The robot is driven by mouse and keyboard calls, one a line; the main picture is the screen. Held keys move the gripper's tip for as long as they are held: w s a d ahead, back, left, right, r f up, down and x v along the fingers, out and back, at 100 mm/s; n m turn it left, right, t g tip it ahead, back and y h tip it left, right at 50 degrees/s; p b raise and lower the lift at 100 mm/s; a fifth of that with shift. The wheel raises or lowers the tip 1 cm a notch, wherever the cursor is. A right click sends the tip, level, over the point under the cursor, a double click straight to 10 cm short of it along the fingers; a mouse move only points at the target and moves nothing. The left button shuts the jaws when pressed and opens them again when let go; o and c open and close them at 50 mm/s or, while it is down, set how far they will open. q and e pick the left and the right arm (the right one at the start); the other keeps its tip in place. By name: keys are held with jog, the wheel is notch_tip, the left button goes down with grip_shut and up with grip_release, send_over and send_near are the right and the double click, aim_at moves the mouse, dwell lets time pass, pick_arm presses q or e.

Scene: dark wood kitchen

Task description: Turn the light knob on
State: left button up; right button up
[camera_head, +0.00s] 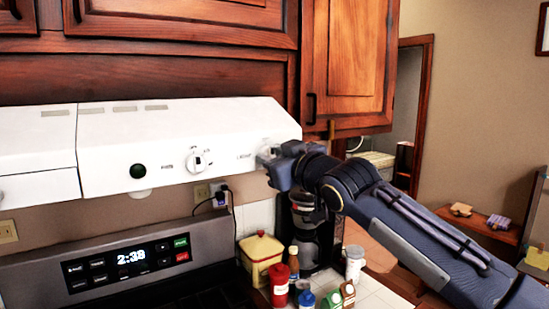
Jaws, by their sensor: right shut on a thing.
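The white range hood (110,155) hangs under the wooden cabinets. Its front has a dark green round part (138,171) on the left and a white knob (198,161) in the middle with marks around it. At its right end, past a small unreadable label, a pale knob (265,152) is mostly hidden by my right gripper (270,161). My right gripper reaches in from the right and is shut on this knob. I cannot read whether it is the light knob or how it is turned. My left gripper is out of view.
Below the hood is the stove panel (130,266), its clock lit. A yellow canister (260,257), a red bottle (279,286), a dark coffee maker (318,230) and other small containers crowd the counter under my right arm. A plug (221,196) sits in the wall outlet.

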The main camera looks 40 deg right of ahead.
jog(key=shift+m+b, duration=3.7)
jog(key=shift+m, duration=2.1)
jog(key=o, duration=1)
